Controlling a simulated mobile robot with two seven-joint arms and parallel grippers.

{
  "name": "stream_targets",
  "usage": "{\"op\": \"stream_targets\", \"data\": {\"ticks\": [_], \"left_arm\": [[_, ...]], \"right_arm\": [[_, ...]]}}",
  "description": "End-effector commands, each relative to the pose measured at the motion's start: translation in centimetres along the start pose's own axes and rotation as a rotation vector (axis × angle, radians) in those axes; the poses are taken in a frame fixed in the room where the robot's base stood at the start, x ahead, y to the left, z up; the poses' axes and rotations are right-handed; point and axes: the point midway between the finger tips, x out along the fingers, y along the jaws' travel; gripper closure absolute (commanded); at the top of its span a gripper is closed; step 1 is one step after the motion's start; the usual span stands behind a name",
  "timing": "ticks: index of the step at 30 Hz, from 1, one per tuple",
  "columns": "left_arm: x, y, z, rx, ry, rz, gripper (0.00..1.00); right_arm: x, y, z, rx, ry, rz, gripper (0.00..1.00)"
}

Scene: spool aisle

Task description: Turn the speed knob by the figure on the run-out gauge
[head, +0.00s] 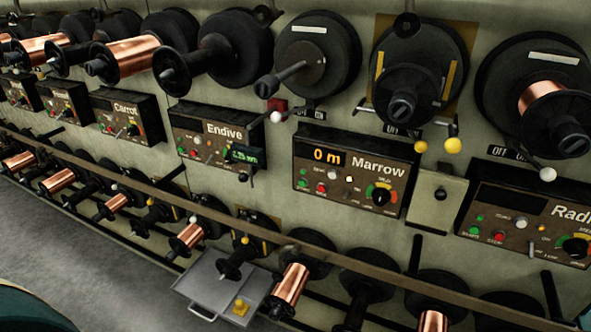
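The Marrow control panel (312,178) stands right of centre in the head view. Its amber display (327,156) reads "0 m". A black knob (381,196) sits at its lower right inside a coloured arc of green, yellow and red. I cannot read the pointer's exact setting. Small green and red buttons, a white button and a lit lamp (349,179) are beside it. Neither of my grippers is in view.
The Radish-like panel (510,225) is cut off at right; the Carrot panel (125,112) is at left. Black spool holders, some with copper wire (140,52), line the wall above and below. A grey tray (205,282) sits low. Floor (60,240) is clear at left.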

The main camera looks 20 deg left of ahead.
Motion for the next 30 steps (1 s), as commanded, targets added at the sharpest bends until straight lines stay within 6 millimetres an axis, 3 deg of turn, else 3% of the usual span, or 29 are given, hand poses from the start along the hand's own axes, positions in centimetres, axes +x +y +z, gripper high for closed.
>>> {"op": "stream_targets", "data": {"ticks": [25, 30], "left_arm": [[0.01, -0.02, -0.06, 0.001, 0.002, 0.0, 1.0], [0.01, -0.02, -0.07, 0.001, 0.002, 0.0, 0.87]], "right_arm": [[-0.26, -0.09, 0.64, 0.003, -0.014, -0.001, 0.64], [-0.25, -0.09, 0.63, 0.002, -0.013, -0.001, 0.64]]}}
